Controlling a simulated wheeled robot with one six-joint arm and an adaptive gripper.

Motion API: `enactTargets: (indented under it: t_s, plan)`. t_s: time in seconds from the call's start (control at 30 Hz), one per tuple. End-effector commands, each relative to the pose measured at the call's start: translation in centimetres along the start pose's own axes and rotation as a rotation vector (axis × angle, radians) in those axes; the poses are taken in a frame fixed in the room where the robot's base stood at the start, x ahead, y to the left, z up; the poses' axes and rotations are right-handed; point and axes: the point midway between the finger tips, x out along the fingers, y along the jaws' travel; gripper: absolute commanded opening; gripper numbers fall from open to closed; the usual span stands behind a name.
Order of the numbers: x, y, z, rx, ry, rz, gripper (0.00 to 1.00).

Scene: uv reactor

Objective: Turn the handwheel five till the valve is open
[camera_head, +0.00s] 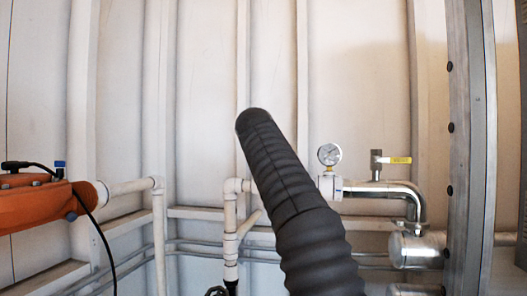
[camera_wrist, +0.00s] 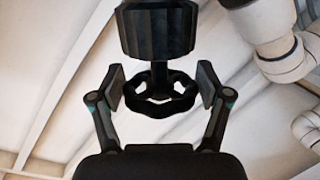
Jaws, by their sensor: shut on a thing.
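In the wrist view a black handwheel (camera_wrist: 159,106) with a scalloped rim sits between the fingertips of my gripper (camera_wrist: 160,86). The two fingers stand on opposite sides of the rim and are shut on it. A dark, ribbed cylindrical body (camera_wrist: 158,32) is just beyond the wheel. No number or open/closed mark on the wheel can be read. In the head view my gripper cannot be made out. A small dark shape (camera_head: 216,291) at the bottom edge, below a white pipe, is too cut off to identify.
An orange housing (camera_head: 38,204) with a black cable stands at left. A steel post (camera_head: 470,150) rises at right. White pipes (camera_wrist: 285,45) show at the wrist view's right.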

Motion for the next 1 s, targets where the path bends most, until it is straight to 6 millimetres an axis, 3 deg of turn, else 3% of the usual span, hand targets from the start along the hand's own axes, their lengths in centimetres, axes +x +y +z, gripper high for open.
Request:
enactTargets:
  t_s: [0.67, 0.7, 1.0]
  plan:
    - [0.2, -0.21, 0.23, -0.004, -0.007, -0.037, 0.42]
    - [0.2, -0.21, 0.23, -0.003, -0.007, -0.037, 0.81]
    - [0.05, -0.14, 0.05, -0.003, -0.003, -0.035, 0.82]
